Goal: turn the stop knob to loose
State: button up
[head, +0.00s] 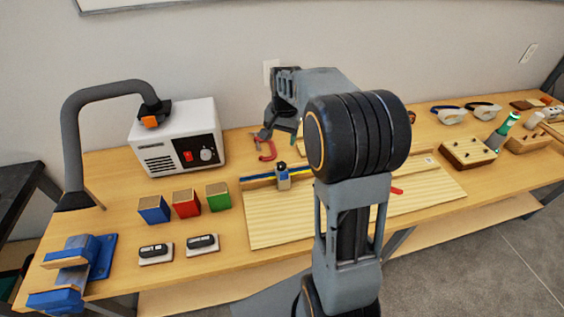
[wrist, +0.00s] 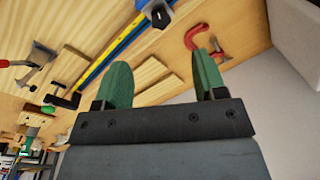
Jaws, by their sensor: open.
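The stop (head: 283,181) is a small blue and grey block on the blue and yellow fence (head: 258,178) at the back of a wooden board. Its dark knob (head: 281,165) stands on top. In the wrist view the stop (wrist: 158,14) is cut by the top edge, and the knob's setting cannot be read. My gripper (wrist: 163,70) has its two green fingers spread wide with nothing between them. In the head view my gripper (head: 280,139) hangs behind and above the stop, apart from it, partly hidden by my arm.
A red clamp (head: 267,152) lies behind the fence, close to my gripper. A white machine (head: 180,137) with a grey hose stands left. Blue, red and green blocks (head: 186,202) stand before it. The pale board (head: 285,222) is bare in front of the stop.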

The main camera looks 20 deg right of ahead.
aim_at(282, 164)
jog(key=shift+m, duration=0.6)
jog(key=w+f, duration=0.1)
jog(key=f, duration=0.4)
jog(key=w+d+f, duration=0.1)
jog(key=f, duration=0.4)
jog(key=f+p, duration=0.1)
jog(key=f, duration=0.4)
jog(key=shift+w+d+f, duration=0.15)
jog(key=shift+w, duration=0.25)
jog(key=shift+d, duration=0.1)
jog(key=c, duration=0.9)
